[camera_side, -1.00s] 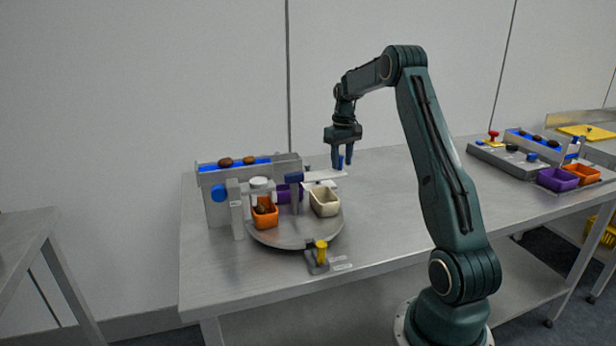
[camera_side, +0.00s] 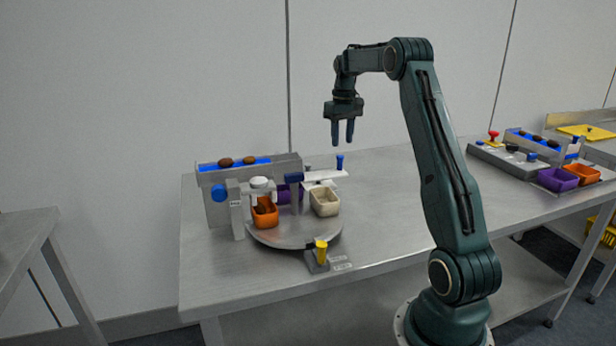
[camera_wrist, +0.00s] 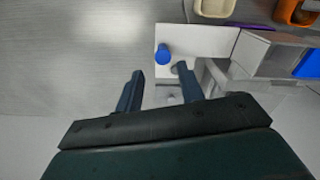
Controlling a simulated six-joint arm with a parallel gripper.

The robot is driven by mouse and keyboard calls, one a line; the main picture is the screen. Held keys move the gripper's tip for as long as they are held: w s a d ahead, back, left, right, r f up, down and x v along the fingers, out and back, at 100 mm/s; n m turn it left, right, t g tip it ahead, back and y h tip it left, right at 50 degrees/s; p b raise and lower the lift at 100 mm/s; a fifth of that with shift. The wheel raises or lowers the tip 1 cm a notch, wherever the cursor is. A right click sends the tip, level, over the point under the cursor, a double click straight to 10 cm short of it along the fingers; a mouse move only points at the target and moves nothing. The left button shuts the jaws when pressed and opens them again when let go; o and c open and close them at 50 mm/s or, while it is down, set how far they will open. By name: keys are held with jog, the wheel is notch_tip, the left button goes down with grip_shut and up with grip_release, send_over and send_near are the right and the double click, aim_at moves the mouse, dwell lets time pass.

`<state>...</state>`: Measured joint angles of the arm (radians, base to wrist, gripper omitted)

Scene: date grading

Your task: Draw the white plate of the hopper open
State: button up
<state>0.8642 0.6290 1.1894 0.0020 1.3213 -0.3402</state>
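The white plate (camera_side: 322,175) sticks out to the right from the grey hopper (camera_side: 286,167), with a blue knob (camera_side: 340,161) standing upright near its outer end. In the wrist view the white plate (camera_wrist: 205,42) and the blue knob (camera_wrist: 162,54) lie beyond the fingertips. My gripper (camera_side: 343,141) is open, pointing down and empty, above the knob and apart from it. In the wrist view, its two fingers (camera_wrist: 159,76) stand apart with nothing between them.
A round turntable (camera_side: 293,238) below carries an orange bin (camera_side: 264,222), a cream bin (camera_side: 325,208) and a purple bin (camera_side: 284,198). A blue chute (camera_side: 235,166) holds brown dates. A yellow-topped block (camera_side: 320,251) is at the turntable's front. The table right of the plate is clear.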

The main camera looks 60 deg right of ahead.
notch_tip(320, 180, up, 6)
jog(key=shift+r, duration=0.2)
jog(key=shift+a, duration=0.1)
dwell(0.4)
jog(key=s+a+r+n+t+h, duration=0.15)
jog(key=a+r, duration=0.25)
jog(key=a, duration=0.9)
jog(key=s+a+r+n+t, duration=0.1)
jog(key=a+r+n, duration=0.15)
jog(key=a, duration=1.05)
jog(key=s+a+f+n+t, duration=0.1)
jog(key=s+a+f, duration=0.2)
jog(key=s+a, duration=0.4)
jog(key=s+a+f+n+t+y, duration=0.1)
jog(key=s+a+f, duration=0.3)
jog(key=s+a, duration=0.4)
jog(key=shift+s+a+f+t, duration=0.25)
jog(key=shift+a+t, duration=0.1)
jog(key=shift+t, duration=0.2)
jog(key=shift+w+y, duration=0.15)
jog(key=shift+y, duration=0.1)
